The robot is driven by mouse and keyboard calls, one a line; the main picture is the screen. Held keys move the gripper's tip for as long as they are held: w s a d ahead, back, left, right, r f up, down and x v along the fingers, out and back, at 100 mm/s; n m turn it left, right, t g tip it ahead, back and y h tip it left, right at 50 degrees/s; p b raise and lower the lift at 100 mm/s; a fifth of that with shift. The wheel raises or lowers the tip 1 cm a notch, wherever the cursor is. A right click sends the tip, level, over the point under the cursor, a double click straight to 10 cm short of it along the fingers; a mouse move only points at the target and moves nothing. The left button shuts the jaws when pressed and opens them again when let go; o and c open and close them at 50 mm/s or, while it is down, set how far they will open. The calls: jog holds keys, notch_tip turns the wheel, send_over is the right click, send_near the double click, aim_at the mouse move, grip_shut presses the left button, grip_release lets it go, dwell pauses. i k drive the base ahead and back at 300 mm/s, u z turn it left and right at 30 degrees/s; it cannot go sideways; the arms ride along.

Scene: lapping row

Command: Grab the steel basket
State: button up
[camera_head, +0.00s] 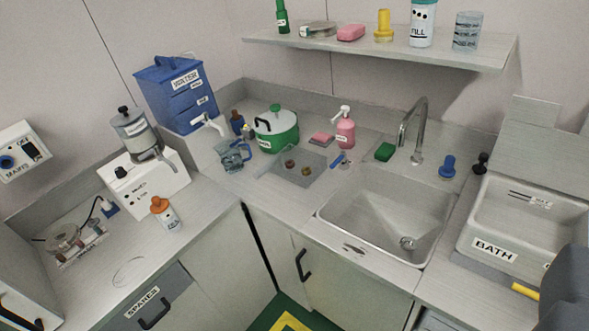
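I cannot make out a steel basket for certain. A grey banded, see-through cylinder (466,31) stands upright at the right end of the wall shelf; I cannot tell whether it is mesh or glass. The steel sink (385,215) in the counter is empty apart from its drain. The tub labelled BATH (525,225) is at the right, and its inside is only partly visible. My gripper's fingers do not show; a dark grey rounded shape cuts into the lower right edge, possibly part of my arm.
The wall shelf (370,52) holds several bottles and small items. A blue water container (175,92), a green pot (276,130), a clear jug (232,157), a pink pump bottle (345,130) and a tall tap (413,130) crowd the back. The left counter's front is mostly clear.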

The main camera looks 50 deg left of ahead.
aim_at(270, 164)
jog(key=z, duration=0.1)
jog(key=k, duration=0.5)
jog(key=u, duration=0.9)
jog(key=i, duration=1.8)
jog(key=z, duration=0.65)
